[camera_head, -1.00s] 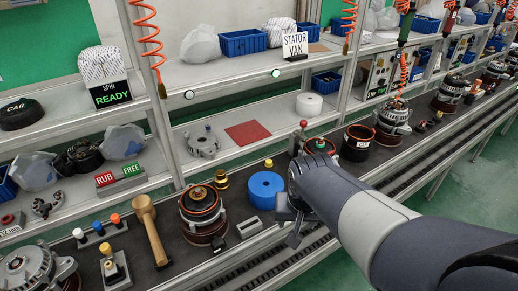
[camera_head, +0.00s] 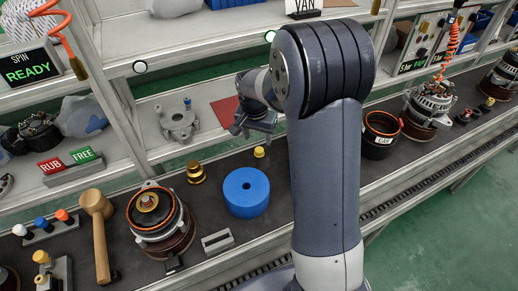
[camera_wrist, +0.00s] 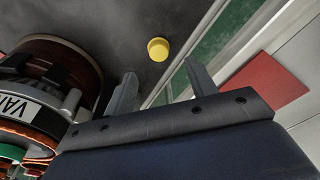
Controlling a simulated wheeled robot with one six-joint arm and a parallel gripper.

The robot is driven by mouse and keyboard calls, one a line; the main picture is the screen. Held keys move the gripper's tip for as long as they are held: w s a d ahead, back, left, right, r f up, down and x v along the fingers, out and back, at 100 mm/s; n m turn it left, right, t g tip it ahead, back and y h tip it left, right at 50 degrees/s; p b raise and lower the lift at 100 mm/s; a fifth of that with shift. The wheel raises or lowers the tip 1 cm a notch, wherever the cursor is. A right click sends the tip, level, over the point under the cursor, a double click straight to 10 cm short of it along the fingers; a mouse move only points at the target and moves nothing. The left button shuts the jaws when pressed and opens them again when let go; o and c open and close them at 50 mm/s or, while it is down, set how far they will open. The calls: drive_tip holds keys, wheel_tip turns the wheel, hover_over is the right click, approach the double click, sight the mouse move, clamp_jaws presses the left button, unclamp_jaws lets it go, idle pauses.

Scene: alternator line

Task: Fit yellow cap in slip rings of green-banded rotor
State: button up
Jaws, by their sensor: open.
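A small yellow cap (camera_head: 259,152) stands on the dark bench just behind the blue cylinder; the wrist view shows it too (camera_wrist: 158,48). My gripper (camera_head: 252,130) is open and empty above the bench, behind the blue cylinder. In the wrist view its two fingers (camera_wrist: 160,86) are spread apart, and the cap appears beyond and between them, not touched. A round unit with a white VAN label (camera_wrist: 14,108) fills the left of the wrist view; a green band (camera_wrist: 12,153) shows below it, perhaps the green-banded rotor. My arm hides that area in the head view.
A CAR-labelled ring (camera_head: 381,137) is right of my arm. A red mat (camera_head: 226,110) lies on the shelf behind.

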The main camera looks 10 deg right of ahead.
sight(259, 150)
drive_tip(key=shift+w+d+f+p, duration=0.1)
drive_tip(key=shift+f, duration=0.95)
drive_tip(key=shift+w+d+f+p, duration=0.1)
drive_tip(key=shift+w+f+p, duration=0.05)
drive_tip(key=shift+f, duration=0.95)
drive_tip(key=shift+w+d+f+p, duration=0.1)
drive_tip(key=shift+f, duration=0.95)
drive_tip(key=shift+c, duration=0.5)
drive_tip(key=c, duration=0.9)
